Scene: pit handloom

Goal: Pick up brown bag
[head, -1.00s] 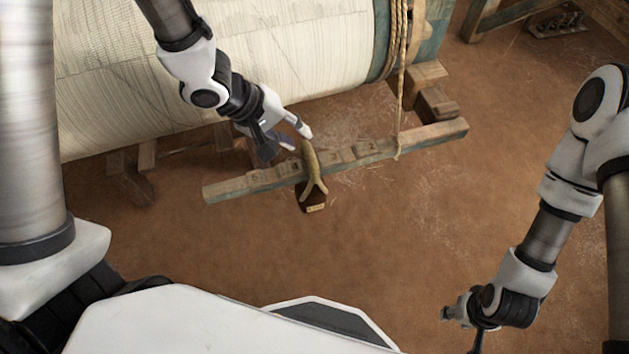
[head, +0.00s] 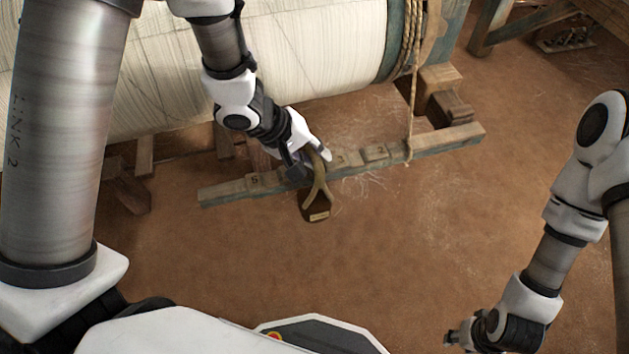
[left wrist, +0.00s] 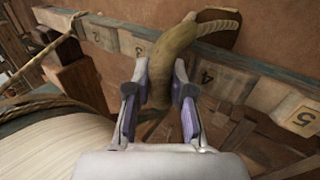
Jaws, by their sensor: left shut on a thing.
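The wooden rail (head: 450,142) carries several numbered blocks, such as block 5 (head: 260,182). The large cream warp roll (head: 300,45) lies close behind my left arm. A rope (head: 413,95) hangs to the rail at the right. The brown floor in front is clear.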

